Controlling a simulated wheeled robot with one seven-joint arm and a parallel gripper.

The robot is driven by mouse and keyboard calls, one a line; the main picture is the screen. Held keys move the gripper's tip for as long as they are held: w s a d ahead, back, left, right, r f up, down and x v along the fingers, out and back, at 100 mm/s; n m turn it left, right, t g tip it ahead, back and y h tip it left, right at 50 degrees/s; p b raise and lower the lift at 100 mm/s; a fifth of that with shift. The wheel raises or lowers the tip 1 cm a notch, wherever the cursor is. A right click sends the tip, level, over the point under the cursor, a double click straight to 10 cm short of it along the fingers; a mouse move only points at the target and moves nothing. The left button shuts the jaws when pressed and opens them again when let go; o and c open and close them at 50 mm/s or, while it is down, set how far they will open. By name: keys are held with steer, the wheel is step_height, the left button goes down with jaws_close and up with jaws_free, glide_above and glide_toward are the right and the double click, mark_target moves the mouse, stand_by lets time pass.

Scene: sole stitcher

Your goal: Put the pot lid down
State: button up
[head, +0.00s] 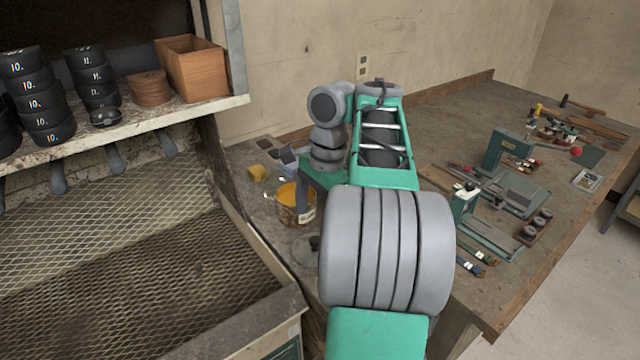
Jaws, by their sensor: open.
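The pot lid (303,248) is a grey disc with a dark knob. It appears to lie flat on the bench at the near left edge, just in front of the glue pot (284,207), with its right side hidden behind my arm. The pot is open on top and shows yellow inside. My gripper (305,208) points down beside the pot's right side, above the lid in the picture. It is open, and I see nothing held in it. One grey finger shows; the rest of the jaws is hidden by my arm.
A yellow block (257,172) and small grey containers (286,156) stand behind the pot. A mesh-floored booth (130,235) with a shelf (150,123) of black rolls borders the left.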

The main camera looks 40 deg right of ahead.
step_height(320, 180, up, 6)
steer(key=p, duration=0.4)
steer(key=w+a+f+n+t, duration=0.1)
steer(key=w+a+f+n, duration=0.15)
steer(key=a+n, duration=0.9)
steer(key=s+a+f+n, duration=0.2)
steer(key=a, duration=0.1)
steer(key=s+a+f+n+t+h, duration=0.1)
steer(key=s+a+f+n, duration=0.1)
steer(key=a+n, duration=0.1)
steer(key=s+a+f+n+t, duration=0.1)
steer(key=a+f+n, duration=0.1)
steer(key=a, duration=0.1)
steer(key=shift+s+a+f+h, duration=0.1)
steer(key=shift+s+a+h, duration=0.3)
